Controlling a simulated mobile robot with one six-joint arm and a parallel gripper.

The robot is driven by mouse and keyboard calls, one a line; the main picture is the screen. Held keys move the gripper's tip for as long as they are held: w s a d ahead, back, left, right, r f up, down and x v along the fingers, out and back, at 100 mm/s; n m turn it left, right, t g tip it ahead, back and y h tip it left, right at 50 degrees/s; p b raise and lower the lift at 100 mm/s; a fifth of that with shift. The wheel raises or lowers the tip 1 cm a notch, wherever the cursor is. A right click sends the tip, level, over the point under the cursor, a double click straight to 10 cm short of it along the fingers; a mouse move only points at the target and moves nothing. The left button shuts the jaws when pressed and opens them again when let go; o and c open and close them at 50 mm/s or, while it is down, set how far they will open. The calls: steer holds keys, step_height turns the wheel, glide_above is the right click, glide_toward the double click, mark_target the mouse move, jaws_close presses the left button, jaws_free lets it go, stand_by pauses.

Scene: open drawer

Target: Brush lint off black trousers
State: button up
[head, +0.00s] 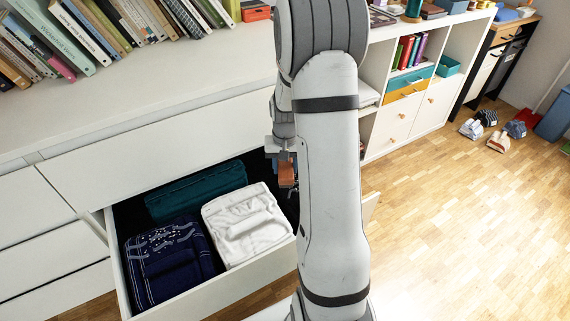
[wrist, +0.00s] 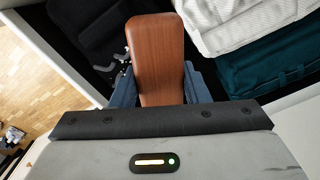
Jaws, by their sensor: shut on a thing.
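My gripper (wrist: 162,88) is shut on a wooden brush (wrist: 155,50), whose smooth reddish-brown back faces the wrist camera. In the head view the brush (head: 286,174) shows as a small orange-brown piece beside my arm, over the right part of the open drawer (head: 262,256). A folded black garment, likely the trousers (wrist: 88,28), lies in the drawer at the upper left of the wrist view. My arm hides most of that side of the drawer in the head view. The bristles are hidden, and I cannot tell whether they touch the cloth. Lint cannot be made out.
A folded white cloth (head: 246,224), a teal one (head: 196,190) and a patterned navy one (head: 168,258) lie in the drawer. Books (head: 70,38) line the dresser top (head: 180,75). A white shelf unit (head: 410,115) stands at the right. The wooden floor (head: 465,230) there is mostly clear.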

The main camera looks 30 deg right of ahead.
steer(key=shift+d, duration=0.1)
steer(key=shift+s+f+b, duration=0.1)
steer(key=shift+f+b, duration=0.25)
steer(key=shift+f, duration=0.05)
steer(key=shift+f+b, duration=2.05)
steer(key=shift+f, duration=0.55)
steer(key=shift+f+b, duration=0.85)
steer(key=shift+f, duration=0.55)
steer(key=shift+d, duration=0.1)
